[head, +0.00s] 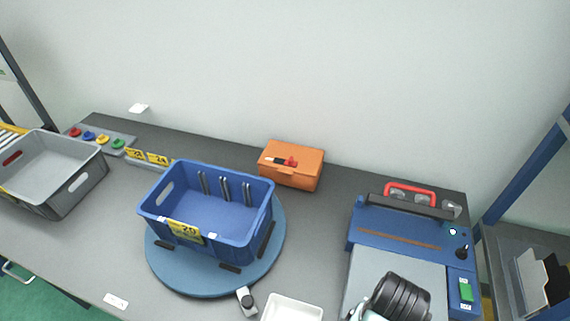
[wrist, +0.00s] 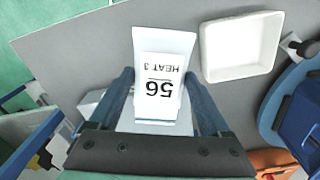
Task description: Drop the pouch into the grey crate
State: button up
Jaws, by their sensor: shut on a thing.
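The pouch does not show in the head view. There, only a dark part of my arm shows at the bottom right, far from the grey crate.
A blue crate (head: 220,238) with upright dividers sits on a round blue turntable (head: 188,281) between my arm and the grey crate. A white tray (head: 292,309) lies at the front edge. An orange box (head: 291,165) stands behind. A blue machine (head: 400,237) is at right.

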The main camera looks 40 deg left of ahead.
aim_at(52, 176)
jog(key=k+u, duration=0.2)
jog(key=u, duration=2.2)
jog(key=i+l+u, duration=0.1)
jog(key=l+u, duration=0.25)
jog(key=l, duration=0.25)
jog(key=l+u, duration=0.35)
jog(key=l, duration=0.2)
